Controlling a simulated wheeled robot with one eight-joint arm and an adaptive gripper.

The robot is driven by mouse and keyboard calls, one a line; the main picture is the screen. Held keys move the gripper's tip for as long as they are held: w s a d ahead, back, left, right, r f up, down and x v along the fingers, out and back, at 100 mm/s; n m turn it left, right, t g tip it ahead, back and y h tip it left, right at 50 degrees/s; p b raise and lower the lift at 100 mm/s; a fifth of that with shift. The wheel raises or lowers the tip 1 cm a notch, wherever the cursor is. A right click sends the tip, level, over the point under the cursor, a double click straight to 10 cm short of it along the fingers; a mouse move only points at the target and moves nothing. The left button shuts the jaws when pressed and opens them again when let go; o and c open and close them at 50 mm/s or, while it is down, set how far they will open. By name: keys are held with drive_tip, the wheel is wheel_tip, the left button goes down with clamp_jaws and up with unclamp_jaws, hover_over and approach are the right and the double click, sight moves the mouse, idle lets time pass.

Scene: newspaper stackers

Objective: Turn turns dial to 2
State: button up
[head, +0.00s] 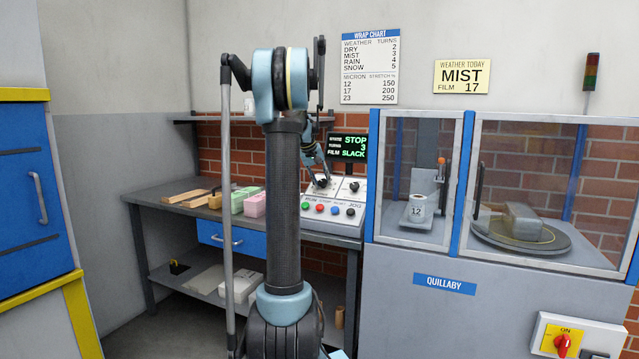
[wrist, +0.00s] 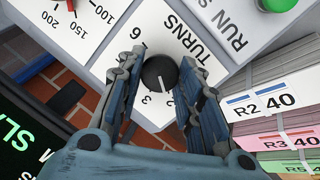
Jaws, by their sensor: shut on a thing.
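The turns dial is a dark round knob (wrist: 160,72) on a white panel marked TURNS. Numbers 6, 3 and 2 show around it, and others are hidden by the fingers. A short pale pointer line on the knob faces toward the 2 and 3 side; I cannot tell exactly which number it meets. My gripper (wrist: 158,90) is shut on the knob, one finger on each side. In the head view my gripper (head: 318,171) reaches down to the left knob of the console. The green display (head: 349,147) reads STOP, turns 3, film SLACK.
A second dial (head: 354,186) sits to the right on the console, above a row of coloured buttons (head: 328,208). Paper stacks (head: 249,201) lie left of the console. A glazed machine (head: 510,190) stands at right. The wrap chart (head: 369,67) and MIST sign (head: 462,77) hang behind.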

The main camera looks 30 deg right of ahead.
drive_tip(key=o, duration=1.1)
drive_tip(key=shift+c, duration=0.2)
drive_tip(key=v, duration=1.2)
